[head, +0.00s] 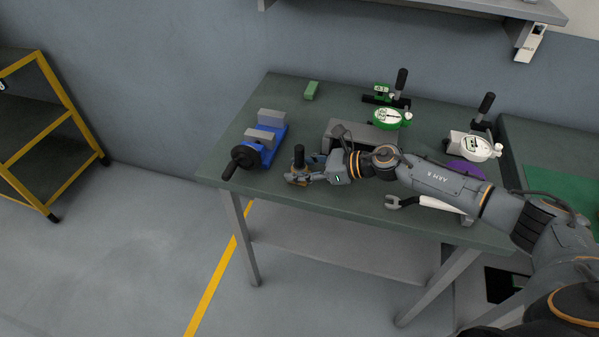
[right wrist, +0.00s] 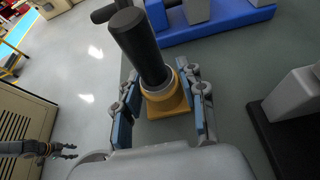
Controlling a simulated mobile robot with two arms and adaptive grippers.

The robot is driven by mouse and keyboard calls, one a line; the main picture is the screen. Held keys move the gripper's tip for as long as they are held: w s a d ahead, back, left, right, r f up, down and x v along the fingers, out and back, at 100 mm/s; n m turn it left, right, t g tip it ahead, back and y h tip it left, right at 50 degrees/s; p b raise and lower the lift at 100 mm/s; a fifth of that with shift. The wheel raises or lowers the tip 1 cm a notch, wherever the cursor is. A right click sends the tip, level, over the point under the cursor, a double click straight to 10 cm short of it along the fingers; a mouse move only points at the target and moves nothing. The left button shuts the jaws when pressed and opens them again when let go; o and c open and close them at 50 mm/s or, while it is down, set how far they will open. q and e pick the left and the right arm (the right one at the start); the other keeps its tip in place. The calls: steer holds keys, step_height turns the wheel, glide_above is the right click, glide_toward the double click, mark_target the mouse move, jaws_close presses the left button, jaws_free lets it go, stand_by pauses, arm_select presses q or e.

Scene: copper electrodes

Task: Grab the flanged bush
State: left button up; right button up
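The flanged bush, which I take to be the upright piece with a dark cylinder, a pale ring and a brass-coloured square base (right wrist: 167,100), stands near the table's front edge. In the head view its dark top (head: 299,156) shows above my right gripper (head: 300,178). In the right wrist view the fingers of my right gripper (right wrist: 163,112) stand open on both sides of the base. A gap shows on the left; the right finger is very close, and I cannot tell if it touches. A small gripper, apparently my left one (right wrist: 58,150), shows at lower left in the right wrist view.
A blue vise (head: 265,140) stands left of the bush. A grey block (head: 340,130) is behind my right arm. Green (head: 388,118) and white (head: 472,147) dial gauges, a green block (head: 311,90) and a wrench (head: 400,202) are on the table (head: 330,205). The front edge is close.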

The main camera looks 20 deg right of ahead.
jaws_close()
steer(key=shift+w+r, duration=0.1)
steer(key=shift+r, duration=0.15)
